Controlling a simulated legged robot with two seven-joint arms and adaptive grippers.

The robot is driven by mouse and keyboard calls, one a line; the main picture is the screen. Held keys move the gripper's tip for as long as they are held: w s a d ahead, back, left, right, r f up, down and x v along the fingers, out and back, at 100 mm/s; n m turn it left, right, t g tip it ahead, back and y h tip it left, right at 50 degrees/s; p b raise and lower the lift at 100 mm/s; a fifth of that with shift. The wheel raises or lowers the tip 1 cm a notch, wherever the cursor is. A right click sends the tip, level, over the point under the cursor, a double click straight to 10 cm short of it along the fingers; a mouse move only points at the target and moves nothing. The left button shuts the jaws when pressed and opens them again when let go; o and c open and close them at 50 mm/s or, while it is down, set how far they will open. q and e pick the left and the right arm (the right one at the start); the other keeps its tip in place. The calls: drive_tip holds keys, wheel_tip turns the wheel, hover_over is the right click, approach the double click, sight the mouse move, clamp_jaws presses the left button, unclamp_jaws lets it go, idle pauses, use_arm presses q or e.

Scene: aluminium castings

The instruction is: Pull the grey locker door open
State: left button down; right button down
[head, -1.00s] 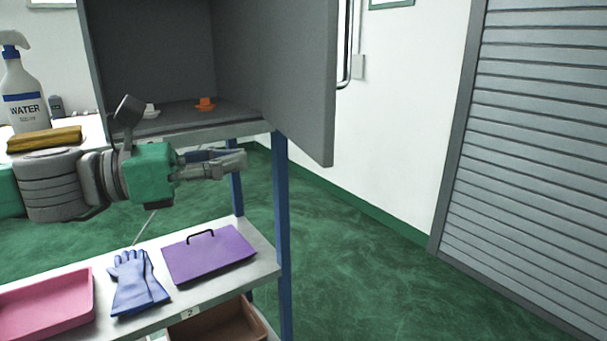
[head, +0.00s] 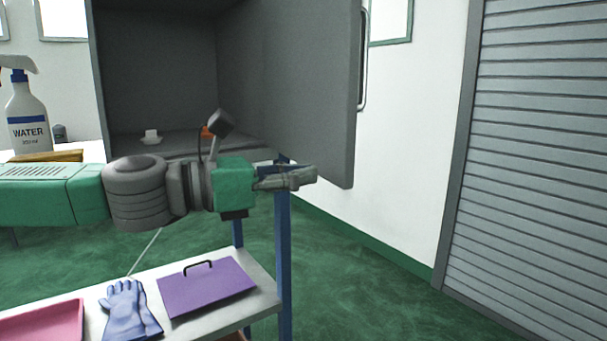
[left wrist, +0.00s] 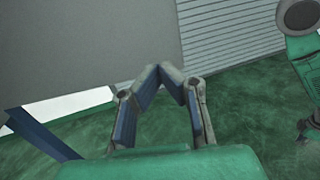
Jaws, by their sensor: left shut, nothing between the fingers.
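The grey locker (head: 160,70) stands open in the head view, its door (head: 295,80) swung out to the right with a bar handle (head: 363,60) on its outer face. My right gripper does not show in the head view.
A water spray bottle (head: 28,115) stands at left. Green floor at right is clear.

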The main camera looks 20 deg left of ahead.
use_arm(q)
drive_tip(key=w+d+n+t+y+b, duration=0.3)
drive_tip(key=w+d+t+y+b, duration=0.1)
drive_tip(key=w+d, duration=0.3)
drive_tip(key=shift+w+d+n, duration=0.25)
drive_tip(key=shift+d+n, duration=0.15)
drive_tip(key=shift+d, duration=0.45)
